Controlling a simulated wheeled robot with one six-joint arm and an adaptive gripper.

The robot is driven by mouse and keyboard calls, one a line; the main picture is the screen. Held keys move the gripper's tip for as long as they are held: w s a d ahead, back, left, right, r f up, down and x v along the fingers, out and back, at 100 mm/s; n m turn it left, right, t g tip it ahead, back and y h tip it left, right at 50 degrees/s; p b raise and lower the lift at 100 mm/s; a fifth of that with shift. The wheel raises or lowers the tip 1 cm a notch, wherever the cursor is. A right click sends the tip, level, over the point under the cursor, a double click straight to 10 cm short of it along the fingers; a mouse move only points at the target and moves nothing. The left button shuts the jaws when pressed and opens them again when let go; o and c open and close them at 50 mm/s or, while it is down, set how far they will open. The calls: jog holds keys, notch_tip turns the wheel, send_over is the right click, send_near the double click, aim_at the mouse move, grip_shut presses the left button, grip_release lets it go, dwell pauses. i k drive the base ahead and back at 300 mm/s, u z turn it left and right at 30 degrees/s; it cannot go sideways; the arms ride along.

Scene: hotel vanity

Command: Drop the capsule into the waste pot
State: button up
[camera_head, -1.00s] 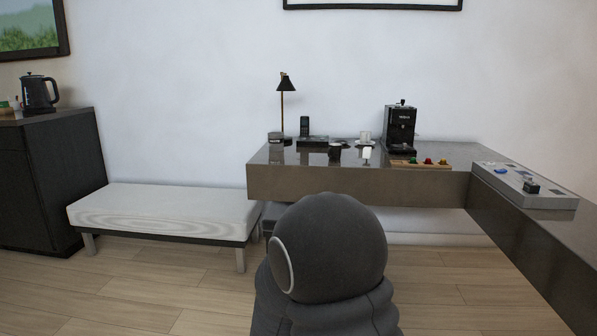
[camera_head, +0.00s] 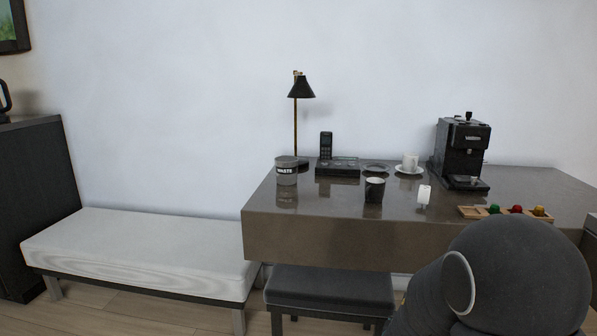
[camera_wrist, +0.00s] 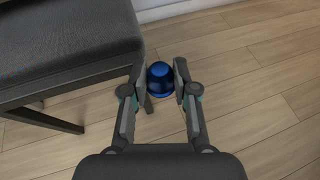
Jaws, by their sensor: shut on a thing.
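My gripper (camera_wrist: 160,82) is shut on a blue capsule (camera_wrist: 160,78), held between its two fingertips in the wrist view, above the wooden floor. The gripper and capsule do not show in the head view, where my dark arm fills the lower right. The waste pot (camera_head: 286,172) is a small grey cylinder with a lettered label. It stands upright on the left end of the brown vanity top (camera_head: 320,222), in front of the lamp. Its inside cannot be seen well.
A black cup (camera_head: 374,190), a phone (camera_head: 326,146), a white cup (camera_head: 410,162) on a saucer and a black lamp (camera_head: 301,88) stand near the pot. A coffee machine (camera_head: 462,152) and a capsule rack (camera_head: 480,212) are to the right. A dark stool (camera_head: 330,288) sits below the vanity.

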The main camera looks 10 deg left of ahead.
aim_at(285, 183)
jog(key=u, duration=0.45)
jog(key=i, duration=0.95)
jog(key=u, duration=0.8)
